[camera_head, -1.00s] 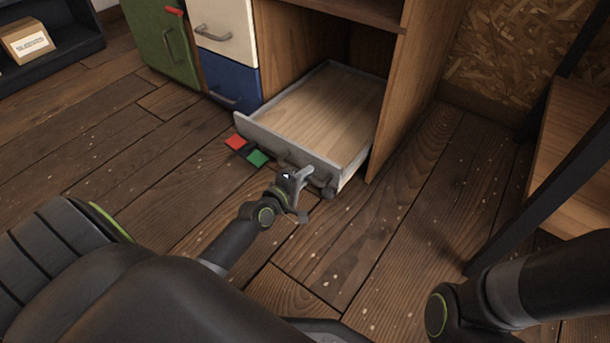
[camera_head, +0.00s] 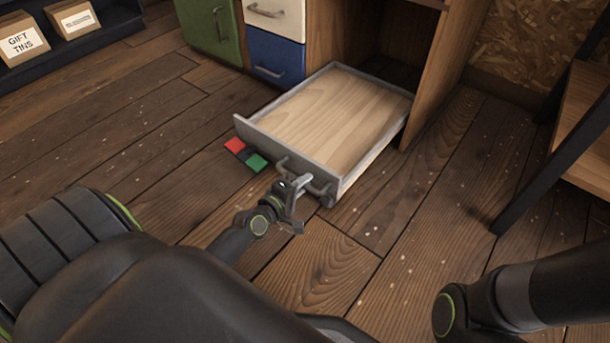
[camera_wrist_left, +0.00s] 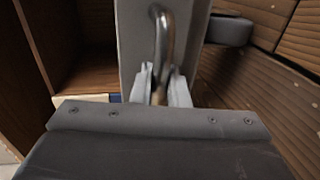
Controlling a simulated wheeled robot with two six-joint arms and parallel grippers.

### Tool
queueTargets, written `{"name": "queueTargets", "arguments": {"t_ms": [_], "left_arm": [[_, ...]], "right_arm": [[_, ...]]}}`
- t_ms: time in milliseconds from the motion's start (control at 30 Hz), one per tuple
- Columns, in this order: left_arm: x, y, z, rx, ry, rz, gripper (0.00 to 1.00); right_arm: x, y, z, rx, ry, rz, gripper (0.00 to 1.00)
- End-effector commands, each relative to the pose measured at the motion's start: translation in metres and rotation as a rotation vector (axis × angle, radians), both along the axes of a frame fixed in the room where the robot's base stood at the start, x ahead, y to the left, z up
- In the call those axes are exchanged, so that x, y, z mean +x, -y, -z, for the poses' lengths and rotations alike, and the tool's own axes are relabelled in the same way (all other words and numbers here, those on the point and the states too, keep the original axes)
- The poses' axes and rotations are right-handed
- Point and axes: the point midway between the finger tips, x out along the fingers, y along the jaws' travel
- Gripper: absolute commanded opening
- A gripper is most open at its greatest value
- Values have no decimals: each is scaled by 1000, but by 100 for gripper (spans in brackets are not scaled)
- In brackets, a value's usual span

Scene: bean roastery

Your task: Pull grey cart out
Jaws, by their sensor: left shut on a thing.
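The grey cart (camera_head: 335,112) is a low tray with grey walls and a pale wooden floor. It stands mostly out of its bay, with its back end at the cabinet opening. My left gripper (camera_head: 292,190) is shut on the handle (camera_head: 313,181) at the cart's front. In the left wrist view the fingers (camera_wrist_left: 160,88) close around the metal handle bar (camera_wrist_left: 163,40), in front of the grey front panel (camera_wrist_left: 130,40). My right arm shows at the lower right of the head view, but its gripper is out of frame.
Green and red-marked tiles (camera_head: 257,163) lie on the floor left of the cart. Green (camera_head: 207,28) and blue (camera_head: 275,58) cabinet fronts stand left of the bay. A dark-legged table (camera_head: 555,150) stands at right. Floor before the cart is open.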

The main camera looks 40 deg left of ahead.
Motion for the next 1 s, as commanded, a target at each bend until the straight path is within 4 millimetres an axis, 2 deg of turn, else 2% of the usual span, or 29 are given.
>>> {"name": "queueTargets", "arguments": {"t_ms": [333, 367, 500, 867, 1000], "left_arm": [[-1, 0, 0, 0, -1, 1, 0], [-1, 0, 0, 0, -1, 1, 17], [0, 0, 0, 0, -1, 0, 32], [-1, 0, 0, 0, 0, 0, 32], [-9, -1, -1, 0, -2, -1, 32]], "right_arm": [[1, 0, 0, -1, -2, 0, 0], [1, 0, 0, -1, -2, 0, 0], [1, 0, 0, -1, -2, 0, 0], [1, 0, 0, -1, -2, 0, 0], [1, 0, -1, -1, -2, 0, 0]]}}
